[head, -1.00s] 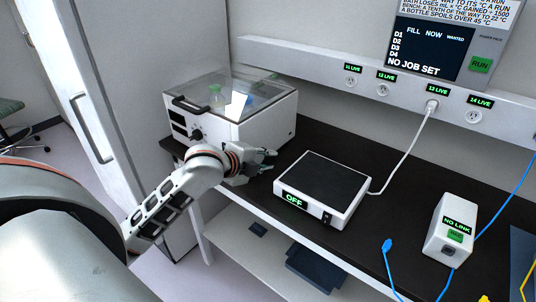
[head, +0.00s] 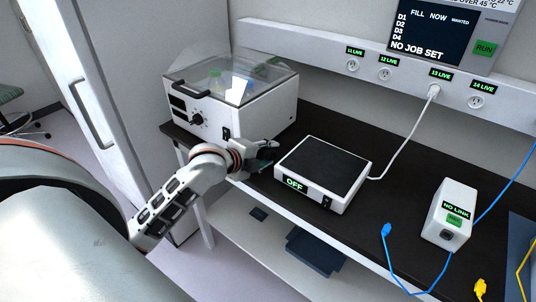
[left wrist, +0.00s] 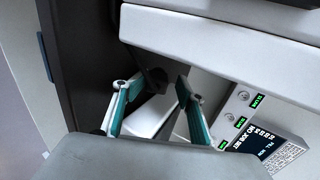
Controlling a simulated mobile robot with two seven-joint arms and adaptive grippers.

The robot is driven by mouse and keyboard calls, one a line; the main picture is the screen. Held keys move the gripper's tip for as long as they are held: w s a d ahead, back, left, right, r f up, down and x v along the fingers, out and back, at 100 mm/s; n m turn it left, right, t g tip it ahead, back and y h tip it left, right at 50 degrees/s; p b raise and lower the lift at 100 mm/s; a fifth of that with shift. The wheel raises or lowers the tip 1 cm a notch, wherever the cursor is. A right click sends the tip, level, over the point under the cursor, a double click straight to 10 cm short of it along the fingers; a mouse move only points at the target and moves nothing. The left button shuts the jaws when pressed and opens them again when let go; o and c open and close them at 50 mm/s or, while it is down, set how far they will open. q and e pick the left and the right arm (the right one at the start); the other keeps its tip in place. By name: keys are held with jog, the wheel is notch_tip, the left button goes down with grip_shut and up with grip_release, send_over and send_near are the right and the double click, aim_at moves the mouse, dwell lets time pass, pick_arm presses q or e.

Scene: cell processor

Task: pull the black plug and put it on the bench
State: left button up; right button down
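A small dark round part (left wrist: 157,77), possibly the black plug, shows in the left wrist view on the white housing between my fingers; shadow makes it hard to identify. No black plug can be made out in the head view. My left gripper (head: 272,151) is close to the lower front right of the white lidded bath (head: 235,124). In the left wrist view the left gripper (left wrist: 154,86) is open, its two teal-padded fingers apart with nothing held between them. I cannot tell whether it touches the housing. My right gripper is not in view.
A white device reading OFF (head: 330,172) stands right of the gripper on the dark bench (head: 380,205). A white plug (head: 433,92) sits in the wall outlet strip. A NO LINK box (head: 450,211), a blue plug (head: 386,231) and a yellow plug (head: 480,289) are farther right.

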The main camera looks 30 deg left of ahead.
pick_arm(q)
jog(key=v, duration=1.2)
jog(key=shift+f, duration=0.15)
dwell(0.3)
jog(key=s+d+f+n+g+y, duration=0.2)
jog(key=s+f+n+g+y, duration=0.3)
jog(key=s+f+n, duration=0.8)
jog(key=s+d+f+n+t+h, duration=0.1)
jog(key=d+f+h, duration=0.2)
jog(key=d+f, duration=0.3)
jog(key=d+f+t+h, duration=0.2)
jog(key=d+f, duration=0.5)
jog(key=f, duration=0.6)
jog(key=shift+s+d+n+h, duration=0.35)
jog(key=shift+n+h, duration=0.05)
jog(key=shift+h, duration=0.2)
